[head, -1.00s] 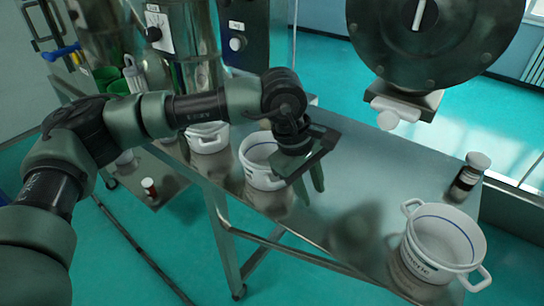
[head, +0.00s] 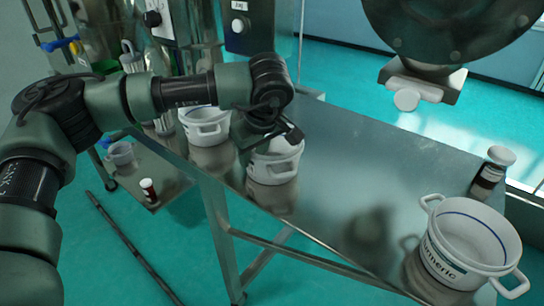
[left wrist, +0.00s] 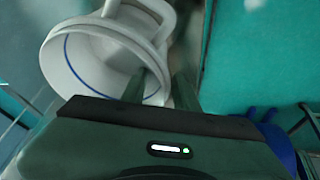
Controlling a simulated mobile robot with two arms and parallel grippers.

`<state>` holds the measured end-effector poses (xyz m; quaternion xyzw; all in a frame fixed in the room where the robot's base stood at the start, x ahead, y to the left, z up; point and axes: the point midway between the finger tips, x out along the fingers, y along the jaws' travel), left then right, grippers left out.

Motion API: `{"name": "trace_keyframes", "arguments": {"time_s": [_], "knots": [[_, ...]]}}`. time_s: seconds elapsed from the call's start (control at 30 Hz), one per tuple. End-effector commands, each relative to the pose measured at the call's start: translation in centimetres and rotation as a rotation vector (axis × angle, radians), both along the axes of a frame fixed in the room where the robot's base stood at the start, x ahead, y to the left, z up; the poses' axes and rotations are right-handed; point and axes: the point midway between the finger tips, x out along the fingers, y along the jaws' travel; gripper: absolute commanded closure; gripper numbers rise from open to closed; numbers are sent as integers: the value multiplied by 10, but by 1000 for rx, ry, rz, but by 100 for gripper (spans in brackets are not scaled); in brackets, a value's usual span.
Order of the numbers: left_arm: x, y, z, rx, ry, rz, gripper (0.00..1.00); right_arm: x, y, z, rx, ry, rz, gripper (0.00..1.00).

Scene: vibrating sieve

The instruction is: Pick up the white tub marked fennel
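A white tub (head: 274,168) stands on the steel table under my left gripper (head: 268,132) in the head view; no name is readable on it. The left wrist view shows this tub (left wrist: 88,62) with a blue line inside and a handle. One finger reaches inside the rim and the other is outside, with the tub wall between them and a gap still showing, so the gripper looks open. Another white tub (head: 205,124) stands behind it, its name unreadable. A third tub (head: 470,245) at the right reads like turmeric. My right gripper is not in view.
A brown jar with a white lid (head: 492,168) stands at the table's right edge. A dark round machine part (head: 450,25) overhangs the table's back. A small brown bottle (head: 149,190) is on a lower shelf at left. The table's middle (head: 345,165) is clear.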

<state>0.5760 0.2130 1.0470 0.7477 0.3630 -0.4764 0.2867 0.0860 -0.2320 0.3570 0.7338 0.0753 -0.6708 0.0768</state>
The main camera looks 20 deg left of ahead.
Motion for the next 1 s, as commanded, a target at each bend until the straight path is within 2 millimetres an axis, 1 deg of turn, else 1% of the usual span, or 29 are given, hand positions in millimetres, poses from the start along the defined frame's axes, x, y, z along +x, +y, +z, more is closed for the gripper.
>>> {"name": "trace_keyframes", "arguments": {"time_s": [0.2, 0.3, 0.4, 0.6, 0.63, 0.67, 0.7, 0.73, 1.0], "knots": [[8, 9, -29, 0, 4, 1, 70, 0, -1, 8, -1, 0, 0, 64], [12, 12, -40, 0, 2, 2, 70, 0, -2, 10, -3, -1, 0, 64], [14, 13, -46, -1, 1, 1, 70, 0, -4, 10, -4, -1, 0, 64], [14, 13, -47, -1, 1, 0, 70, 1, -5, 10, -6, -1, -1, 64], [14, 13, -47, -1, 1, 0, 76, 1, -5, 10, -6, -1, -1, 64], [14, 13, -47, -1, 1, 0, 84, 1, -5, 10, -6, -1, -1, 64], [14, 13, -47, -1, 1, 0, 95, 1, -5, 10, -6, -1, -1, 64], [14, 13, -47, -1, 1, 0, 100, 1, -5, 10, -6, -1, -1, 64], [14, 13, -46, -1, 1, 0, 100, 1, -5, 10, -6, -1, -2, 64]]}}
